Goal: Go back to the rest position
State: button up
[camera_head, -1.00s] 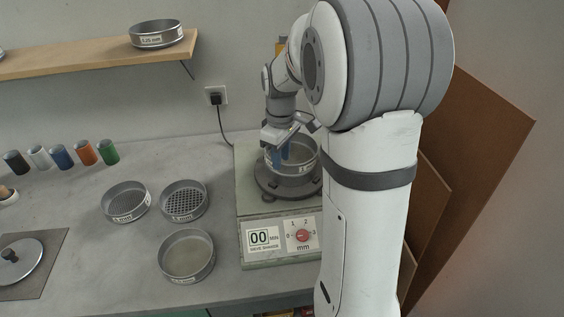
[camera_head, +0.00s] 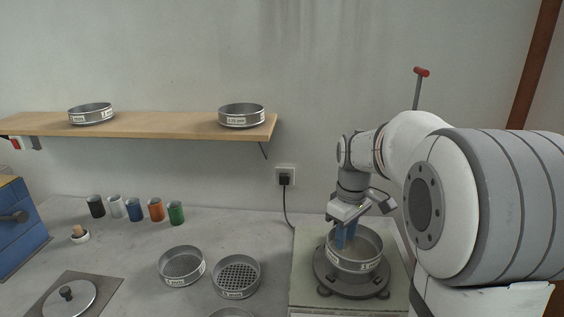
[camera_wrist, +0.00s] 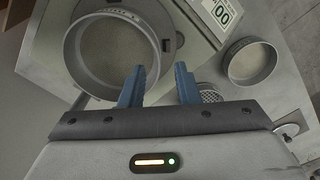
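My gripper (camera_head: 346,238) is over the back-left part of a steel sieve (camera_head: 362,255) that sits on the round plate of the sieve shaker (camera_head: 300,270). In the wrist view my gripper (camera_wrist: 159,72) shows two blue fingers spread apart. The sieve (camera_wrist: 82,60) is close to the left finger, and part of its near wall lies behind that fingertip. Whether a finger touches the sieve rim I cannot tell. My arm hides the bench's right side.
Several sieves stand on the bench left of the shaker, including a coarse one (camera_head: 237,278) and another (camera_head: 181,267). Several coloured cups line the back, such as a green one (camera_head: 176,213). A wooden shelf (camera_head: 170,124) holds two sieves. A wall plug (camera_head: 285,179) has a cable.

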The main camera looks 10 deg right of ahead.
jog(key=s+a+m+t, duration=0.1)
jog(key=s+a+m, duration=0.2)
jog(key=s, duration=0.6)
jog(key=s+a+f+m+t, duration=0.1)
jog(key=s+a+m, duration=0.2)
jog(key=s, duration=0.7)
jog(key=shift+f+m+t, duration=0.2)
jog(key=shift+m+t, duration=0.2)
jog(key=shift+m, duration=0.3)
jog(key=shift+s, duration=0.1)
